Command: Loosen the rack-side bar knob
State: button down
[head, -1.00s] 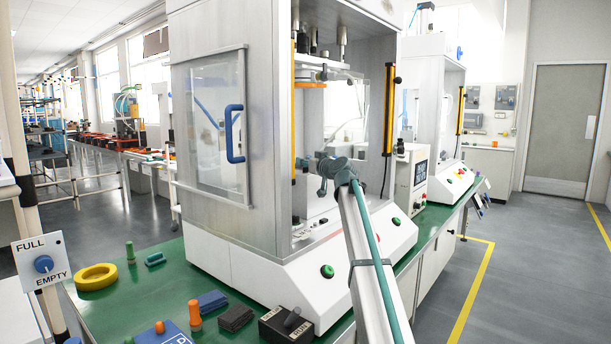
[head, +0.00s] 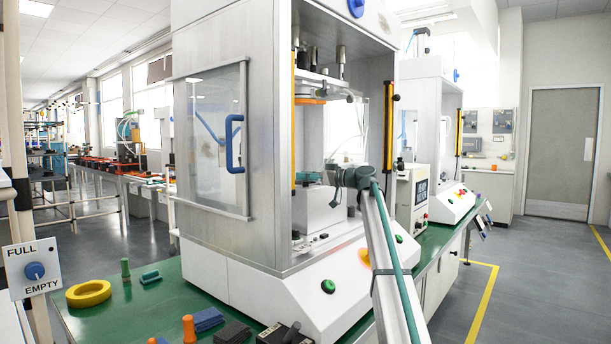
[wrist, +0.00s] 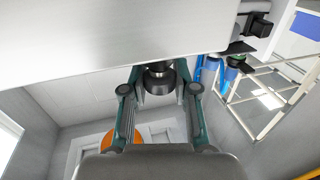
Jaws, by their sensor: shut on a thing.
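In the wrist view, a dark round knob (wrist: 158,80) on a short shaft shows under the edge of a broad light grey plate (wrist: 100,45). My gripper (wrist: 159,86) has its two teal fingers on either side of this knob and is shut on it. The contact faces are hard to make out. I cannot tell from the frames whether it is the rack-side bar knob. In the head view, my arm reaches up from the lower right to the open front of the press (head: 265,230). The knob and fingertips cannot be made out there.
A yellow light bar (head: 388,125) stands at the opening's right edge. Blue cylinders (wrist: 208,72) and a white frame (wrist: 270,95) lie right of my gripper. An orange round part (wrist: 122,136) shows behind the left finger. The green bench (head: 150,315) holds a yellow ring (head: 88,294) and small parts.

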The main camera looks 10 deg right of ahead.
jog(key=p, duration=0.1)
jog(key=n+g+y+p, duration=0.1)
jog(key=p, duration=0.1)
jog(key=shift+r+g, duration=0.25)
jog(key=shift+g, duration=0.05)
jog(key=shift+n+g+p, duration=0.4)
jog(key=shift+p, duration=0.75)
jog(key=n+g+p, duration=0.1)
jog(key=p, duration=0.3)
jog(key=g+y+p, duration=0.1)
jog(key=p, duration=0.4)
jog(key=shift+r+n+g, duration=0.15)
jog(key=shift+n+g, duration=0.25)
jog(key=n+g+p, duration=0.1)
jog(key=p, duration=0.4)
jog(key=shift+s+f+y+p, duration=0.1)
jog(key=shift+f+y+p, duration=0.1)
jog(key=shift+y+p, duration=0.15)
jog(key=shift+f+n+g+p, duration=0.35)
jog(key=shift+g+p, duration=0.35)
jog(key=shift+p, duration=0.5)
jog(key=c, duration=0.9)
grip_release()
jog(key=shift+o, duration=0.2)
jog(key=b, duration=0.3)
jog(key=shift+f+t, duration=0.2)
jog(key=shift+t, duration=0.1)
